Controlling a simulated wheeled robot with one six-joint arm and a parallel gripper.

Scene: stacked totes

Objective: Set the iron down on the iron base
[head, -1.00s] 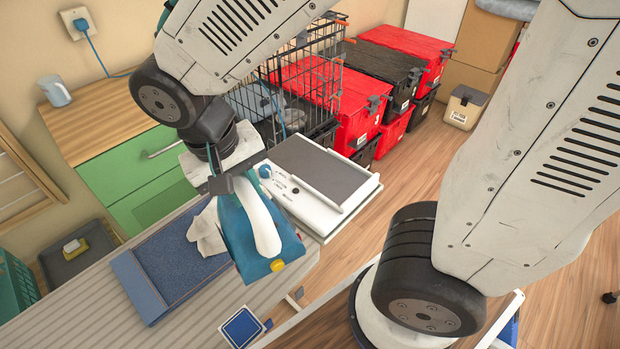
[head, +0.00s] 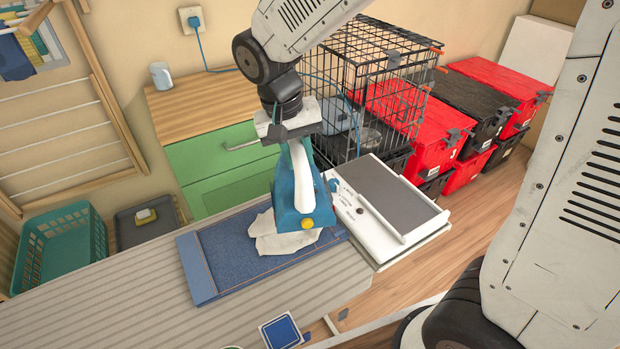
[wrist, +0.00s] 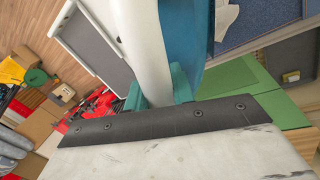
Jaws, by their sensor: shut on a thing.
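A teal iron (head: 287,193) with a white handle and a yellow knob hangs from my gripper (head: 287,132). My gripper is shut on the iron, and its white handle (wrist: 142,45) fills the middle of the wrist view. The iron is tilted, with its yellow-knob end toward the camera. The white iron base (head: 400,241) with a grey top plate and a blue dial stands just right of the iron. In the wrist view the iron base (wrist: 98,60) is left of the handle. The iron's underside and the jaw contact are mostly hidden.
A striped ironing board (head: 140,300) carries a blue mat (head: 215,255) and a crumpled pale cloth (head: 268,238) below the iron. Behind are a green drawer cabinet (head: 225,185), a black wire cage (head: 365,80) and stacked red and black totes (head: 420,130).

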